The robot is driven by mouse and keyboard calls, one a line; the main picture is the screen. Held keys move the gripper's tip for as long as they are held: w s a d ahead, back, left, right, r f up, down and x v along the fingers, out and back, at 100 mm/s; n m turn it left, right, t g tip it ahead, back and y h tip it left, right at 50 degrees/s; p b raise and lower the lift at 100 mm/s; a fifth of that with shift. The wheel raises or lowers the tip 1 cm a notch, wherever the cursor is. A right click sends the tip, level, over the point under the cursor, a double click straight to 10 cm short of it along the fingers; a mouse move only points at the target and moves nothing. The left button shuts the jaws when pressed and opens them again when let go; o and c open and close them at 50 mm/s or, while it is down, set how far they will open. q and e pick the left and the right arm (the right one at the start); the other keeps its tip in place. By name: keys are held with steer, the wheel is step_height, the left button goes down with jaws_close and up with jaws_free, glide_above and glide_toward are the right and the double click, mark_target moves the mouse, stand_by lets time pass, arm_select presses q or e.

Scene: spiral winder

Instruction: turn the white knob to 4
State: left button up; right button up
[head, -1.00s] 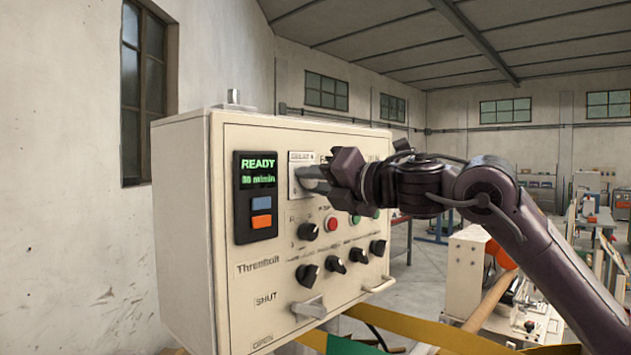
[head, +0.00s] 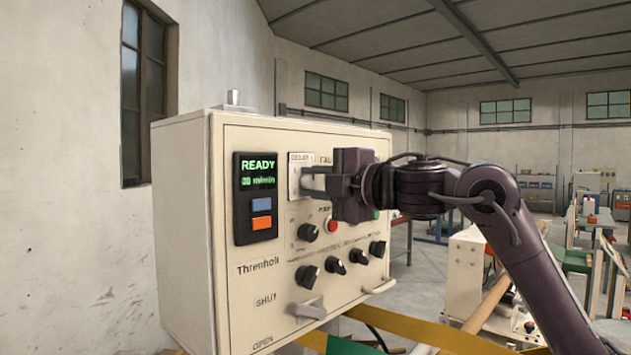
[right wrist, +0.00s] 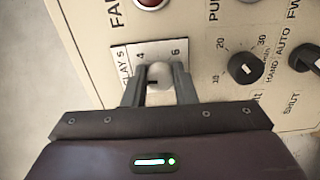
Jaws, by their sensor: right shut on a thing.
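The white knob (right wrist: 160,71) sits on a pale plate (right wrist: 120,58) marked "DELAY S" on the control box. My right gripper (right wrist: 158,82) has one finger on each side of the knob and is shut on it. The numbers 4 and 6 show on the plate near the left and right fingers. A short dark mark shows low on the knob; I cannot tell which number it points to. In the head view my right gripper (head: 306,183) reaches the plate (head: 295,165) from the right and hides the knob. My left gripper is out of view.
The cream control box (head: 180,220) carries a READY display (head: 257,197), a red button (head: 331,225) and several black knobs close below my right gripper. A handle (head: 310,308) juts out at the lower front.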

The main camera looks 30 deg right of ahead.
steer(key=m, duration=0.4)
steer(key=shift+m+p, duration=0.3)
steer(key=shift+p, duration=0.05)
steer(key=shift+f+m+p, duration=0.1)
steer(key=shift+m+p, duration=0.25)
steer(key=shift+m, duration=1.55)
steer(key=o, duration=1)
